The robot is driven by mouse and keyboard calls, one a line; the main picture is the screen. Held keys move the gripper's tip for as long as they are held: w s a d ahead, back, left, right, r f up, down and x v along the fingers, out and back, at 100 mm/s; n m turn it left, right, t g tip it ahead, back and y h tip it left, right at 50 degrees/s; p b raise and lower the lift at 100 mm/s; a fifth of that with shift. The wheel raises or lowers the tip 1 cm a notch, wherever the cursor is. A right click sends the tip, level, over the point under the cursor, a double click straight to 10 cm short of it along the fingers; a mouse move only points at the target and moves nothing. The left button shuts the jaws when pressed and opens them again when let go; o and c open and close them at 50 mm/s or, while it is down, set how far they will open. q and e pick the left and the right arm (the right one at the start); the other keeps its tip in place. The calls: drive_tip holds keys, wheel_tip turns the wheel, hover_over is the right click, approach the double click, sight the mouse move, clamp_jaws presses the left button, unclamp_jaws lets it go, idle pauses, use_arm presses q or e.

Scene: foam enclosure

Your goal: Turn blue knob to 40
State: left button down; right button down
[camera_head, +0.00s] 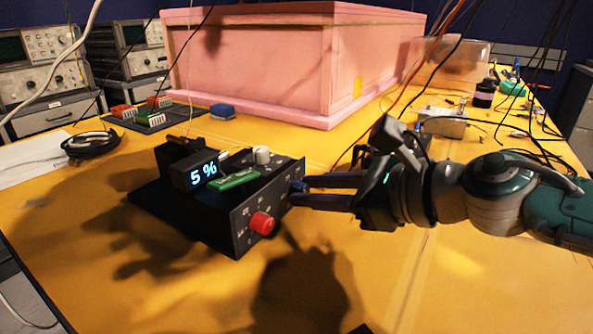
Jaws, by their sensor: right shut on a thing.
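A black control box (215,200) sits on the yellow table. Its small display (203,174) reads "5 %". The blue knob (298,186) is on the box's right-hand face, toward the far end, partly hidden by my gripper. A red knob (262,223) is on the same face, nearer. A white knob (262,155) stands at the top rear. My right gripper (303,190) comes in from the right, with its fingers shut on the blue knob. My left gripper is not in view.
A large pink foam box (250,65) stands behind the control box. A coiled black cable (90,145) and a blue block (222,111) lie to the left and behind. Hanging wires are at the right. The table in front is clear.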

drive_tip(key=c, duration=0.7)
unclamp_jaws()
drive_tip(key=shift+o, duration=0.2)
drive_tip(key=shift+d, duration=0.1)
drive_tip(key=shift+s+d+r, duration=0.2)
drive_tip(key=shift+s+d, duration=0.05)
drive_tip(key=p+v, duration=0.2)
drive_tip(key=v, duration=0.7)
drive_tip(key=shift+s, duration=0.1)
